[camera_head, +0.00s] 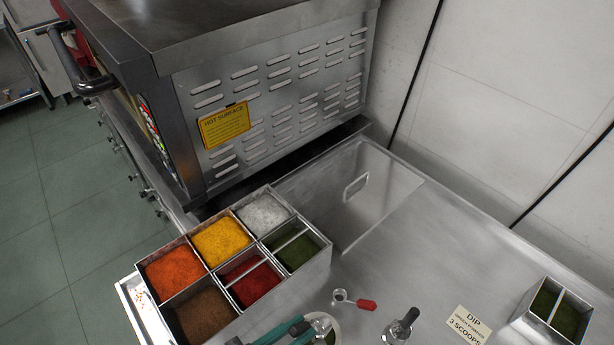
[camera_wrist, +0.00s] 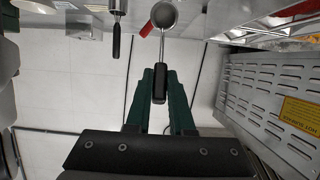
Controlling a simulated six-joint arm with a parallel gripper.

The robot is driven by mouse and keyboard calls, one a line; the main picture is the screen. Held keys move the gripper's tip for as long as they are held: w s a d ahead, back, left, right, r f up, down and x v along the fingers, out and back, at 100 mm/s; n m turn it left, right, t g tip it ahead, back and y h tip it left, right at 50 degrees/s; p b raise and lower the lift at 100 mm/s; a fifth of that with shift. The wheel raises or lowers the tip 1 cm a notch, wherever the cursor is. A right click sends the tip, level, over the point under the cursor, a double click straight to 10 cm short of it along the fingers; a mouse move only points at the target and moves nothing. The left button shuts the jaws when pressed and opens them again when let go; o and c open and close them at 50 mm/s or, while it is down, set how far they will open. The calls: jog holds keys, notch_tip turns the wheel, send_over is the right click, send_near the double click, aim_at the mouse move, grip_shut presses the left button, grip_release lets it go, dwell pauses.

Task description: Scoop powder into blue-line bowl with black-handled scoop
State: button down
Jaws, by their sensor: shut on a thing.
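My gripper (camera_wrist: 160,80) is shut on the black handle of a scoop (camera_wrist: 160,82), whose round metal cup (camera_wrist: 163,14) points away from the jaws in the wrist view. In the head view, my gripper's green fingers show at the bottom edge, beside a pale round rim (camera_head: 336,322) with some green inside. This may be the bowl; it is partly hidden and cut off, and no blue line can be made out. A small steel container (camera_head: 524,318) at the right holds green powder in divided compartments. A card (camera_head: 467,324) reads "DIP" and "3 SCOOPS".
A steel spice box (camera_head: 318,268) holds orange, yellow, white, brown, red and green powders. A red-handled scoop (camera_head: 366,305) lies near the rim, with a black-topped tool (camera_head: 403,325) to its right. An oven (camera_head: 265,100) marked hot stands behind.

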jog(key=shift+s+a+f+t+h, duration=1.4)
jog(key=shift+s+a+t+h, duration=0.1)
jog(key=shift+t+h, duration=0.2)
dwell(0.5)
